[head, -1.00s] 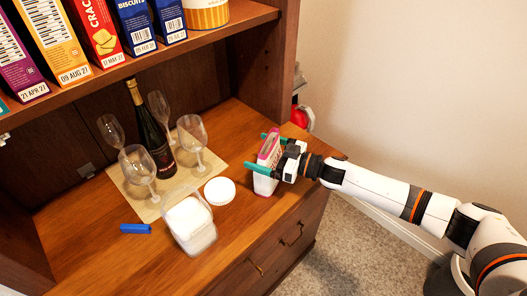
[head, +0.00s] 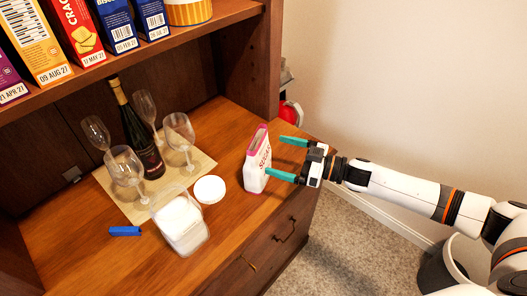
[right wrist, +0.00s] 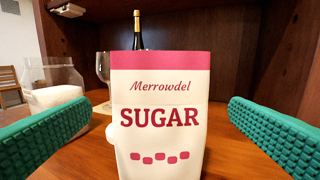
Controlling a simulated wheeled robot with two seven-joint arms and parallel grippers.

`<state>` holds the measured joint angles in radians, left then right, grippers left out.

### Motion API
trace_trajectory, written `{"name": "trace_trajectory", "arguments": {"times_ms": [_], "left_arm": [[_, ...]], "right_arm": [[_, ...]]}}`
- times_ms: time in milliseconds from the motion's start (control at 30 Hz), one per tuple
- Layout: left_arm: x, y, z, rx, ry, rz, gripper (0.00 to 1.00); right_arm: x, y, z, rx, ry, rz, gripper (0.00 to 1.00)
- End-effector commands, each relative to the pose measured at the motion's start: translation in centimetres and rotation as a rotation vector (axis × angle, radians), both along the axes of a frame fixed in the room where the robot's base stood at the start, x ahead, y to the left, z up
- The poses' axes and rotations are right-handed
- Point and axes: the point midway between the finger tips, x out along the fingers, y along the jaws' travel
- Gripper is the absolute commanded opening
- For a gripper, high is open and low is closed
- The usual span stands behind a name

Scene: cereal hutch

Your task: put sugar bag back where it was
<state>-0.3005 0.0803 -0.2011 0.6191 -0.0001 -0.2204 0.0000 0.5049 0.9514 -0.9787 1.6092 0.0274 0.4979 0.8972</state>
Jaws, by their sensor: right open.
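The sugar bag (head: 257,161), white with a pink top, stands upright on the wooden counter (head: 226,220) near its right end. In the right wrist view the sugar bag (right wrist: 158,115) faces me, its label reading "Merrowdel SUGAR". My right gripper (head: 287,155) is open, with teal fingers pointing at the bag from the right. The fingers look clear of the bag, and in the right wrist view they lie to either side of it. My left gripper is not in view.
A clear container of white powder (head: 182,225), a round white lid (head: 209,189) and a blue clip (head: 125,231) lie on the counter. A dark bottle (head: 140,140) and several wine glasses (head: 179,130) stand on a mat behind. A shelf of boxes (head: 110,25) overhangs the back.

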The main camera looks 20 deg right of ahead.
Motion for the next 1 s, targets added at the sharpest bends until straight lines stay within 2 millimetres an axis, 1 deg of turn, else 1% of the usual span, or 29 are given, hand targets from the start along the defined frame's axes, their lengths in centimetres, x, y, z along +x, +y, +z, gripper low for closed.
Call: {"name": "trace_trajectory", "arguments": {"times_ms": [33,133,300,1000], "left_arm": [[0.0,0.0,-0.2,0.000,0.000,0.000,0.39],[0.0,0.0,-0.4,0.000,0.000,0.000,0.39],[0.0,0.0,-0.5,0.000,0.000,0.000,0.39],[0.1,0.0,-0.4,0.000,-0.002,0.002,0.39]], "right_arm": [[-0.6,-0.8,-0.2,-0.002,0.002,0.000,1.00],[-1.3,-2.0,-0.1,-0.001,0.003,-0.001,1.00],[-1.9,-2.8,0.0,0.001,-0.001,0.001,1.00],[-1.9,-2.8,0.1,0.001,-0.001,0.001,1.00]]}}
